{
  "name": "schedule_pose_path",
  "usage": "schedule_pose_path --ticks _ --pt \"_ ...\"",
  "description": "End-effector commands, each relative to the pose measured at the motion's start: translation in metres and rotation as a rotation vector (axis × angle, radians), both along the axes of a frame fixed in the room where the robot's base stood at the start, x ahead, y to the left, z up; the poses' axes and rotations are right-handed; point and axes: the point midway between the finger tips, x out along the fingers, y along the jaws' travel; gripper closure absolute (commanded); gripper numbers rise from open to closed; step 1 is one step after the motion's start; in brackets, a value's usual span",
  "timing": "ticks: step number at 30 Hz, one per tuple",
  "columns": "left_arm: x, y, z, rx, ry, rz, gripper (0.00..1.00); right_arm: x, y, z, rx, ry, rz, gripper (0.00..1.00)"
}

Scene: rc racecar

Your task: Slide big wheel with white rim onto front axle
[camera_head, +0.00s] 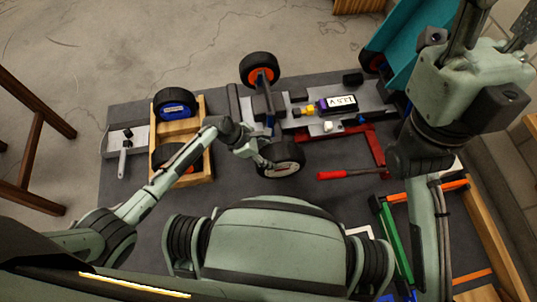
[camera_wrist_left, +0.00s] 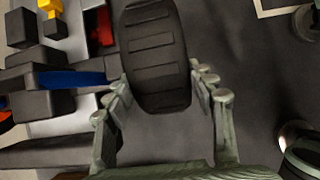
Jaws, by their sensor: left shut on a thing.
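The big wheel (camera_head: 282,160) has a black tyre and a white rim, and stands on edge near the middle of the mat. My left gripper (camera_head: 262,157) is shut on it; in the left wrist view the black tyre (camera_wrist_left: 155,60) sits between the two fingers. The front axle (camera_head: 268,108) runs from an orange-rimmed wheel (camera_head: 260,70) at its far end towards the held wheel. In the left wrist view a blue bar with a grey tip (camera_wrist_left: 75,79) points at the tyre's left side. I cannot tell whether they touch. My right gripper cannot be made out.
The grey car chassis (camera_head: 370,98) carries a labelled battery-like block (camera_head: 335,103). A red-handled tool (camera_head: 345,174) lies right of the wheel. A wooden crate (camera_head: 206,110) with wheels stands left, and a teal panel (camera_head: 400,45) at the back right. The dark mat in front is partly clear.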

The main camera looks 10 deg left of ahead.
Motion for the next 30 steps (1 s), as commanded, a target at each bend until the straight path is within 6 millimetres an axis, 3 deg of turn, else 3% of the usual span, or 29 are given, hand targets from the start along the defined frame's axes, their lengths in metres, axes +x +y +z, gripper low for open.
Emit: schedule_pose_path --ticks 30 --pt "0.025 0.007 0.001 -0.002 -0.003 0.001 0.91 0.000 0.000 -0.006 0.000 0.000 0.000 0.60"
